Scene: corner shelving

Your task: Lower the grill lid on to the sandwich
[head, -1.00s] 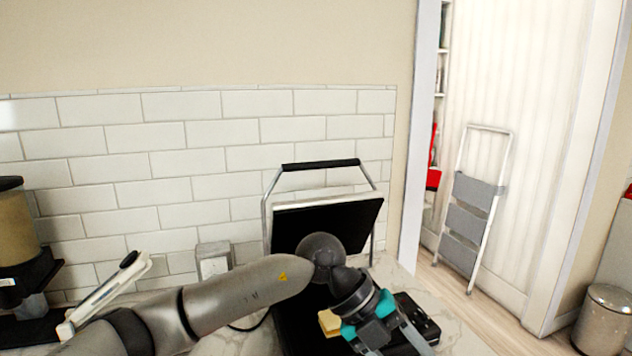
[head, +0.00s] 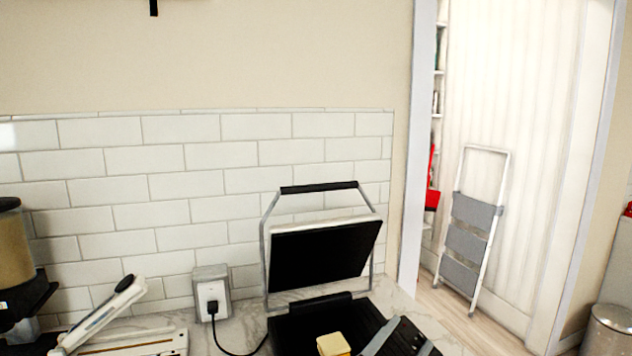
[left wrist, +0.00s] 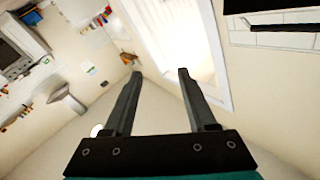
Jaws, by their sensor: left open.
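The panini grill stands on the marble counter with its black-faced lid (head: 325,250) raised, its black handle (head: 318,187) at the top. The black lower plate (head: 300,326) is below it, cut off by the frame's bottom edge. The pale yellow sandwich (head: 333,344) lies on that plate, partly cut off. My left gripper (head: 402,336) shows only as grey fingers at the bottom edge, right of the sandwich and well below the handle. In the left wrist view its fingers (left wrist: 160,72) are apart with nothing between them. My right gripper is out of view.
A wall socket (head: 211,294) with a plugged-in cord is left of the grill. A white-handled slicer (head: 105,310) and a dispenser (head: 18,250) are further left. A step ladder (head: 472,230) leans beyond the doorway.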

